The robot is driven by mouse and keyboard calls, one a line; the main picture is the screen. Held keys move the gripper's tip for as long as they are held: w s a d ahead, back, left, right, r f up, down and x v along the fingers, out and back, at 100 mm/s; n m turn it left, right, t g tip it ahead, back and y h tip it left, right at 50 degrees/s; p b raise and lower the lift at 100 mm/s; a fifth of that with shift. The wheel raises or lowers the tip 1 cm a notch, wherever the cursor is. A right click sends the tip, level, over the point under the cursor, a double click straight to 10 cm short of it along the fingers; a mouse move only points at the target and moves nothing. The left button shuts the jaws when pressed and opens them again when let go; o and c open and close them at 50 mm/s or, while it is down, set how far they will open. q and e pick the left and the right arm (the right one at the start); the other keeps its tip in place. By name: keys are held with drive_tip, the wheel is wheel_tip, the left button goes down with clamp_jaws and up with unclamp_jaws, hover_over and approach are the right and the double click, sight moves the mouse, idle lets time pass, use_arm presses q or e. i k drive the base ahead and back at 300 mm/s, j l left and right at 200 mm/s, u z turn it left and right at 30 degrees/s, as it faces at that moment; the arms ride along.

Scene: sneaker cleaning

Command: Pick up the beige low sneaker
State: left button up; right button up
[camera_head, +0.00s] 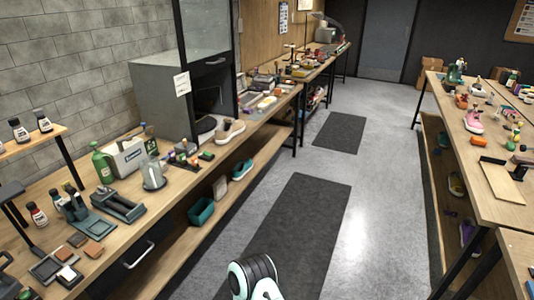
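A beige low sneaker (229,131) with a pale sole sits on the left workbench (215,158), near its front edge, just right of the grey cabinet. Nothing is touching it from my side. Only a rounded black and pale part of my own body shows at the bottom centre, well short of the sneaker. No gripper fingers are visible.
A teal sneaker (242,169) and a green bin (201,211) are on the shelf under the left bench. Bottles, brushes and a clear container (152,176) crowd the bench top. A dark floor mat (292,235) lies in the clear aisle. Another bench (490,205) stands right.

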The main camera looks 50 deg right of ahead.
sight(229, 129)
drive_tip(key=z, duration=1.55)
drive_tip(key=i+l+z, duration=0.1)
drive_tip(key=i, duration=0.7)
drive_tip(key=i+l+z, duration=0.1)
drive_tip(key=i, duration=0.7)
